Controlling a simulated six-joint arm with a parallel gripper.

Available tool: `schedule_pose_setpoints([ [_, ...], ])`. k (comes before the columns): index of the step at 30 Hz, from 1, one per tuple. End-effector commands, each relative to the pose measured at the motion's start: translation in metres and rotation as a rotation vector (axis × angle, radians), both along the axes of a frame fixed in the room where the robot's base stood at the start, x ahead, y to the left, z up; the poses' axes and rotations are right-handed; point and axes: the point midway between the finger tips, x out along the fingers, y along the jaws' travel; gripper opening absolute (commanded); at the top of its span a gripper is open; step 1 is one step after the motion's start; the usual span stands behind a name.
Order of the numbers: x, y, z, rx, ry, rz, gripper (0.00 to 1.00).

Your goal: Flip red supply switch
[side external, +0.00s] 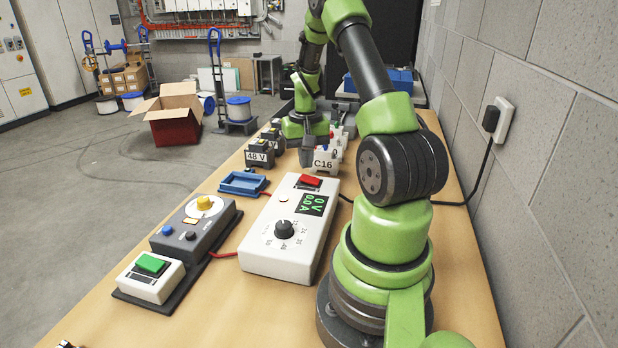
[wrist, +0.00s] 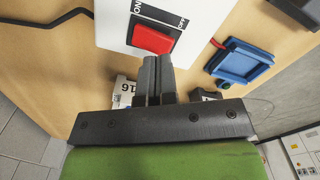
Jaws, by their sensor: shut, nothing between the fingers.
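The white supply box (side external: 283,228) lies on the bench with a red rocker switch (side external: 310,181) at its far end. Its green display (side external: 312,204) reads 0 V and 0.0 A, and a dark knob (side external: 284,229) sits nearer. In the wrist view the red switch (wrist: 152,39) sits on a black plate (wrist: 157,20) marked ON and OFF. My gripper (side external: 307,163) points down just beyond the switch, at the far end of the box. In the wrist view its fingers (wrist: 158,62) are together and empty, close to the switch; I cannot tell whether they touch it.
A blue tray (side external: 243,183) lies left of the supply box. A grey control box with a yellow knob (side external: 204,203) and a green switch (side external: 150,263) stand nearer left. White C16 blocks (side external: 326,159) and 48 V blocks (side external: 259,153) stand close around my gripper.

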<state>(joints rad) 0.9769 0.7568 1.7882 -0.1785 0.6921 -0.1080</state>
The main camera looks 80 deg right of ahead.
Motion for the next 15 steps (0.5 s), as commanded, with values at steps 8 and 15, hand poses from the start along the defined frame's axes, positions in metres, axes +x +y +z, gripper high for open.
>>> schedule_pose_setpoints([
  [8, 0.0000, 0.0001, -0.0044, 0.001, 0.000, -0.001, 0.00],
  [15, -0.0001, 0.0002, -0.0082, 0.001, 0.000, -0.001, 0.00],
])
